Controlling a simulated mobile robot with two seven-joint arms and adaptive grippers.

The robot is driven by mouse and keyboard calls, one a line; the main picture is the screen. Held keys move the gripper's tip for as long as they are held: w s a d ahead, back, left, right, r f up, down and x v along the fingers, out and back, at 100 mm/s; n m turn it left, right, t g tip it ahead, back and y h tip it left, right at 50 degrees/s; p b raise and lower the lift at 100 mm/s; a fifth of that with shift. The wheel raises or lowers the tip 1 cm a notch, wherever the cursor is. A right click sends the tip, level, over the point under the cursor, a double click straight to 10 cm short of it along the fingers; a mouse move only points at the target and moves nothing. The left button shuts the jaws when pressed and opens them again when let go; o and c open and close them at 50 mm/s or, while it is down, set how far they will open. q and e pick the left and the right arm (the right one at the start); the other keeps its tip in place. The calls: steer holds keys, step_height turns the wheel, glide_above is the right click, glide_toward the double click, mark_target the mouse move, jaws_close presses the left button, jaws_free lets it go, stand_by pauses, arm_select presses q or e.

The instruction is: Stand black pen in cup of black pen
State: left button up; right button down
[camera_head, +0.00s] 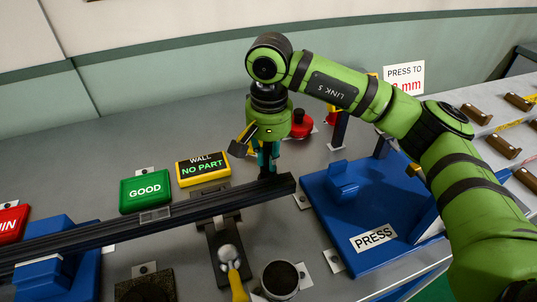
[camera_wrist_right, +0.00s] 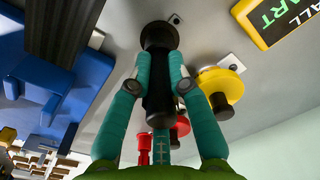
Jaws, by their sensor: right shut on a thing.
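My right gripper (camera_head: 267,160) points down behind the right end of the dark rail; its teal fingers also show in the right wrist view (camera_wrist_right: 158,85). They are shut on the black pen (camera_wrist_right: 158,100), a thick dark cylinder. A wider round black piece (camera_wrist_right: 159,35), which looks like the black pen's cup, is at the pen's far end, by the grey surface. I cannot tell whether the pen's end is inside it or only above it. In the head view the rail hides this spot. My left gripper is not in view.
A long dark rail (camera_head: 150,222) lies in front of the gripper. The blue press (camera_head: 375,215) stands to the right. A red round piece (camera_head: 302,123) is close behind the gripper. A "NO PART" sign (camera_head: 203,169) and green "GOOD" button (camera_head: 145,190) are to the left.

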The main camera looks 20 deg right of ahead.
steer(key=c, duration=1.1)
jaws_free()
steer(key=shift+r, duration=0.1)
step_height(320, 180, up, 12)
steer(key=shift+s+f, duration=0.1)
